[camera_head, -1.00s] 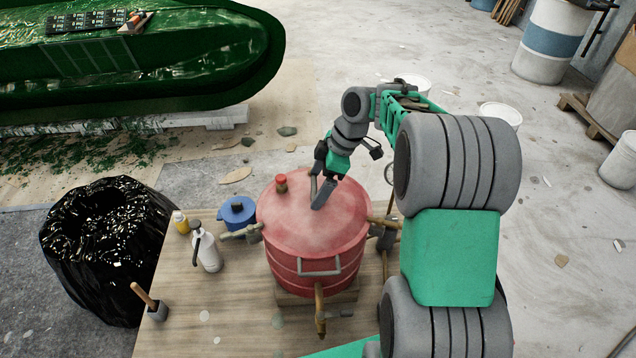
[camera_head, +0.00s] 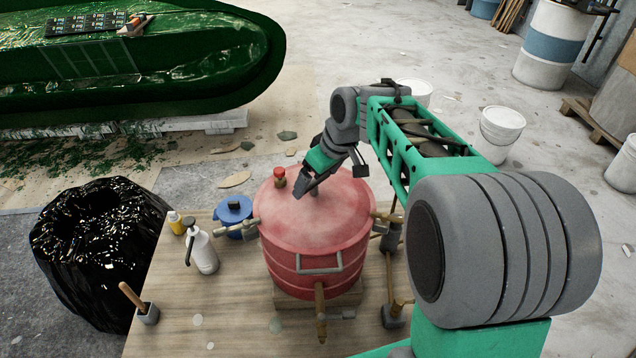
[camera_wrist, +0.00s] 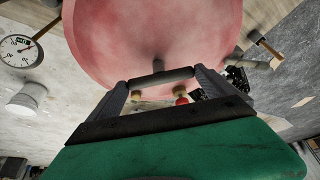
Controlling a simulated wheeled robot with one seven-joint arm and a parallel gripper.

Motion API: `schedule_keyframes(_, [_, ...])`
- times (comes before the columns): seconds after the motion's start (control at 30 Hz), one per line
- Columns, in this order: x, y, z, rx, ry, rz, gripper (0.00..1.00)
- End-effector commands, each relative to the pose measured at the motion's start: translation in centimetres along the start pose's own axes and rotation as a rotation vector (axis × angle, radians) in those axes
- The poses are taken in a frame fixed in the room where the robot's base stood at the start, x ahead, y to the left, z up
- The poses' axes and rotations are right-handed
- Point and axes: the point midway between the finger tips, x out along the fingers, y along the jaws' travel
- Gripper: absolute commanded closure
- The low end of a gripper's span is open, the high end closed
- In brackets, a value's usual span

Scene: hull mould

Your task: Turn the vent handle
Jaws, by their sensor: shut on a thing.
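The red pressure pot (camera_head: 315,240) stands on the wooden table, its round lid facing up. The vent handle (camera_wrist: 160,77) is a short dark bar above the lid in the wrist view. My gripper (camera_wrist: 162,80) is shut on it, with one finger at each end of the bar. In the head view my gripper (camera_head: 303,188) is low over the lid, right of a small red-capped fitting (camera_head: 280,174). That red cap also shows just beyond the bar in the wrist view (camera_wrist: 181,97). In the head view my fingers hide most of the handle.
A blue pot (camera_head: 234,211), a white spray bottle (camera_head: 202,250) and a yellow bottle (camera_head: 176,222) stand left of the red pot. Brass valves stick out from its sides and front. A pressure gauge (camera_wrist: 19,50) shows in the wrist view. A black bag-lined bin (camera_head: 95,260) is beside the table.

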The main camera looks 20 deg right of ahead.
Motion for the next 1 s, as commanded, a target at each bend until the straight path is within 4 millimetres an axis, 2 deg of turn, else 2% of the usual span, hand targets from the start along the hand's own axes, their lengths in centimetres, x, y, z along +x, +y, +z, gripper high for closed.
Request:
schedule_keyframes(0.6, [0.12,-0.7,-0.28,0.504,0.003,0.209,0.45])
schedule_keyframes(1.0, [0.06,-0.74,-0.34,0.671,0.001,0.278,0.45])
